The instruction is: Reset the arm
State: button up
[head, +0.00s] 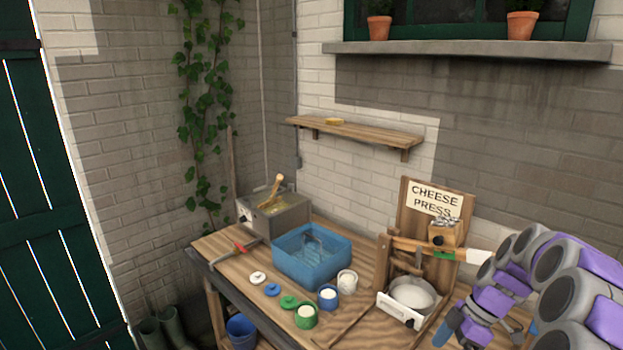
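My arm (585,285), purple and grey, is folded in at the lower right. Its end with my gripper (460,322) is low, over the right part of the wooden bench (345,335) and just right of the cheese press (412,193). The fingers are small and partly lost against the arm and bench, so I cannot tell whether they are open or shut. I see no object clearly held.
The bench holds a blue basin (312,254), a grey box (275,216) with a wooden handle, a red-handled tool (240,247), small jars (327,297) and lids (272,290). A wall shelf (360,133) holds a small yellow piece (333,121). A blue bucket (241,332) stands below.

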jog(key=s+a+r+m+g+h, duration=0.1)
jog(key=s+a+r+m, duration=0.2)
jog(key=s+a, duration=0.35)
jog(key=s+a+r+m+h, duration=0.1)
jog(key=s+a+r+m, duration=0.2)
jog(key=a, duration=0.6)
jog(key=s+a+f+m+h, duration=0.1)
jog(key=s+a+m+h, duration=0.2)
jog(key=s+m, duration=0.5)
jog(key=s+a, duration=0.1)
jog(key=s, duration=0.9)
jog(key=shift+f, duration=0.15)
jog(key=shift+w, duration=0.1)
jog(key=shift+c, duration=0.2)
